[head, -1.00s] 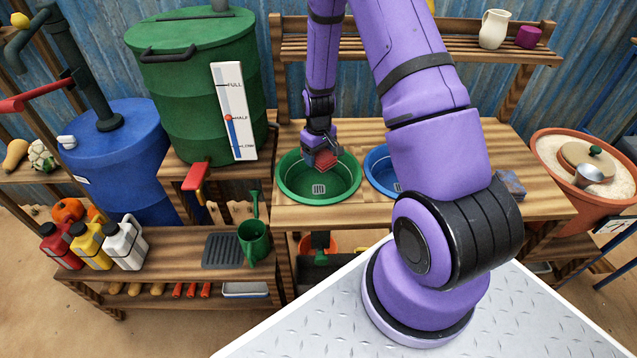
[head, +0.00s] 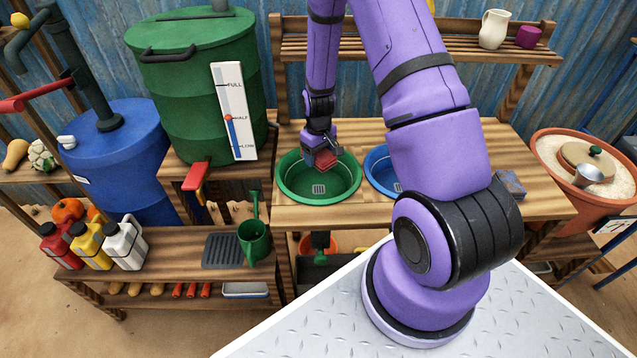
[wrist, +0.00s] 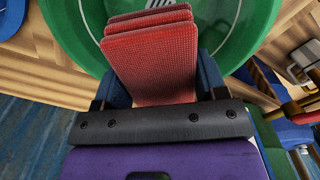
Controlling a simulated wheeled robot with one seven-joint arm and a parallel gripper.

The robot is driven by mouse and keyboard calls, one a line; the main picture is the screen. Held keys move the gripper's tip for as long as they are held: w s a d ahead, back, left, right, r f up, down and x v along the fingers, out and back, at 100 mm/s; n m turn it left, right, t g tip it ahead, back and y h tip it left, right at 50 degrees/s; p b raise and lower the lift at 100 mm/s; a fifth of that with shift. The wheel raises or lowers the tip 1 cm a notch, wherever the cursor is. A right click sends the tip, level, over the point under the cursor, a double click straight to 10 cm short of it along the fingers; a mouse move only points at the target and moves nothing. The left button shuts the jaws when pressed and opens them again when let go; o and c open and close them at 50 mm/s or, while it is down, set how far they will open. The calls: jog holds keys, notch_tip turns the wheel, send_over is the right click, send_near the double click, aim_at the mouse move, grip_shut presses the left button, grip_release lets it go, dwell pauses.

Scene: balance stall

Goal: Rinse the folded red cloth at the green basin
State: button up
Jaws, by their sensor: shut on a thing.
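The folded red cloth (head: 325,162) is in my gripper (head: 322,155), over the green basin (head: 290,195). In the wrist view the red cloth (wrist: 152,58) shows its stacked folds between the two fingers of my gripper (wrist: 152,92). The green basin (wrist: 75,20) lies beyond the cloth there, with part of its drain grate showing. The basin is set in the wooden counter, and its grate is visible in the head view. I see no water in it. I cannot tell whether the cloth touches the basin.
A blue basin (head: 378,172) is just right of the green one, partly hidden by my arm. A green barrel (head: 190,100) with a level gauge (head: 234,110) and a red-handled tap (head: 194,178) stands left. A green watering can (head: 254,240) sits on the lower bench.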

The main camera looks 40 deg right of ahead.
dwell(0.6)
jog(key=shift+r, duration=2.05)
